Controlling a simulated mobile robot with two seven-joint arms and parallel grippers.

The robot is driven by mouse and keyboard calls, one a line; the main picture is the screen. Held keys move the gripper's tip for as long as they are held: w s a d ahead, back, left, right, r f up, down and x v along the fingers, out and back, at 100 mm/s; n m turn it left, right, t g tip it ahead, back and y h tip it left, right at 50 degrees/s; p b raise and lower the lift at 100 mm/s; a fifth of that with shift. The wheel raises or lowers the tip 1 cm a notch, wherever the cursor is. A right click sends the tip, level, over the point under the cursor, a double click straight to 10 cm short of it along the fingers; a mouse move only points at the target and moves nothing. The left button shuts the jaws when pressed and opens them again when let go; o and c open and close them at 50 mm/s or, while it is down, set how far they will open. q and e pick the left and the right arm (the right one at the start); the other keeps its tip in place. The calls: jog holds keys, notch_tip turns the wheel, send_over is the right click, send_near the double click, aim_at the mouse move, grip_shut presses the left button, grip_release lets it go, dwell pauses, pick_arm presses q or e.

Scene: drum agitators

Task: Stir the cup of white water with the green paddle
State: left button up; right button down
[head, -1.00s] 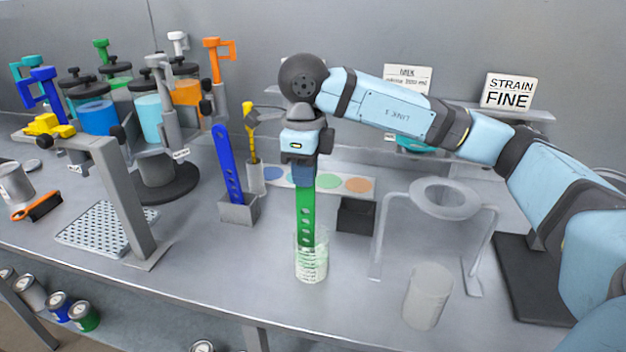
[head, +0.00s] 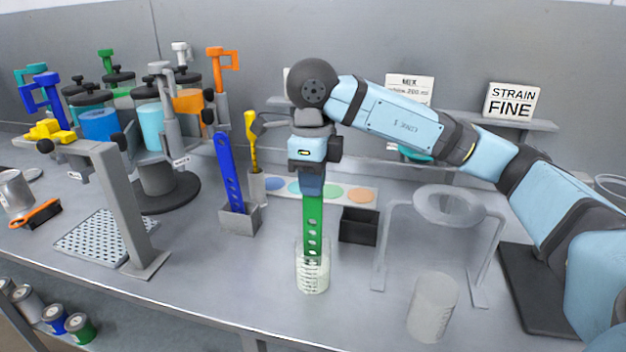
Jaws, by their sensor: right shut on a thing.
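My right gripper (head: 312,185) points straight down and is shut on the top of the green paddle (head: 313,225). The paddle is a flat green strip with a row of holes, held upright. Its lower end is inside the clear cup (head: 312,278), which has dark markings and whitish liquid in it. The cup stands on the grey bench near the front edge. I cannot tell whether the paddle touches the cup's bottom or wall. My left gripper is not in the view.
A blue paddle (head: 228,170) stands in a grey holder (head: 240,218) on the left. A black box (head: 358,226) is behind the cup on the right. A ring stand (head: 450,205) and another pale cup (head: 432,308) stand further right. A perforated tray (head: 100,238) lies left.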

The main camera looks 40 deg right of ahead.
notch_tip(320, 180, up, 7)
jog(key=p, duration=0.4)
jog(key=shift+f, duration=0.15)
notch_tip(320, 180, up, 6)
jog(key=p, duration=0.4)
jog(key=shift+p, duration=0.35)
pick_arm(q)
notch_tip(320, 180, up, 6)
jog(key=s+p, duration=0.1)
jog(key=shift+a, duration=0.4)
pick_arm(e)
jog(key=shift+r, duration=0.85)
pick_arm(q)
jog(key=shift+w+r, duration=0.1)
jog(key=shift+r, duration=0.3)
